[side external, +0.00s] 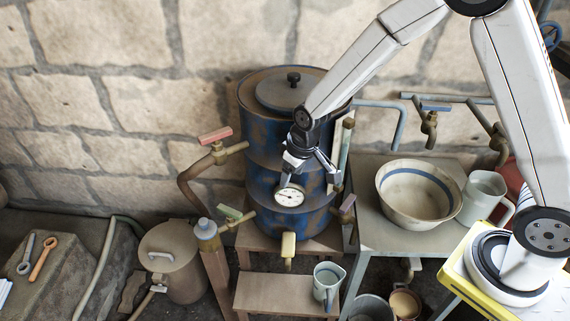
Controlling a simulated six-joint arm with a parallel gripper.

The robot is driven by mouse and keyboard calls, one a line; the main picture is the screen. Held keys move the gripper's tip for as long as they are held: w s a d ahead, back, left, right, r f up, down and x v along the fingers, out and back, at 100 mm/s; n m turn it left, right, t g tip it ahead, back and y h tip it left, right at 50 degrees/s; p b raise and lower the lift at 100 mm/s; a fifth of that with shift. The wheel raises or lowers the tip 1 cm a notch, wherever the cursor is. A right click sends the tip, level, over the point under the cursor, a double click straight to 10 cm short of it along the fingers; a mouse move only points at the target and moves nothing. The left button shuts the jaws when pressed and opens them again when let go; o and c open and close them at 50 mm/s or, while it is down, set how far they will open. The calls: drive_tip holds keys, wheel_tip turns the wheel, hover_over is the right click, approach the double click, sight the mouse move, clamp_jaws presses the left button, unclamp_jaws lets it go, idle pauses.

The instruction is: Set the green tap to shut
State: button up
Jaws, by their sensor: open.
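The green tap (230,212) is at the lower left of the blue, rust-marked drum (258,150). Its pale green lever slants down to the right over a brass body. Whether the valve is open or shut cannot be told at this size. My gripper (311,174) is open and points down in front of the drum, to the right of the green tap and above it. It is apart from the tap, with nothing visible between its fingers. A round white gauge (290,195) sits just below the gripper and is partly hidden by it.
Other taps have red (215,135), yellow (289,243), purple (348,204) and blue (436,106) handles. A bowl (410,220) and jug (483,192) stand right; another jug (328,281) stands on the low bench.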

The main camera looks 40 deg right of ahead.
drive_tip(key=w+a+f+n, duration=0.1)
drive_tip(key=w+a+f, duration=0.4)
drive_tip(key=w+f, duration=0.15)
drive_tip(key=n+t, duration=0.1)
drive_tip(key=t, duration=0.1)
approach(234, 212)
drive_tip(key=shift+w+d+f+y, duration=0.25)
drive_tip(key=shift+w+f+y, duration=0.05)
drive_tip(key=shift+f+y, duration=0.1)
drive_tip(key=shift+f, duration=0.1)
drive_tip(key=shift+x, duration=3.8)
clamp_jaws()
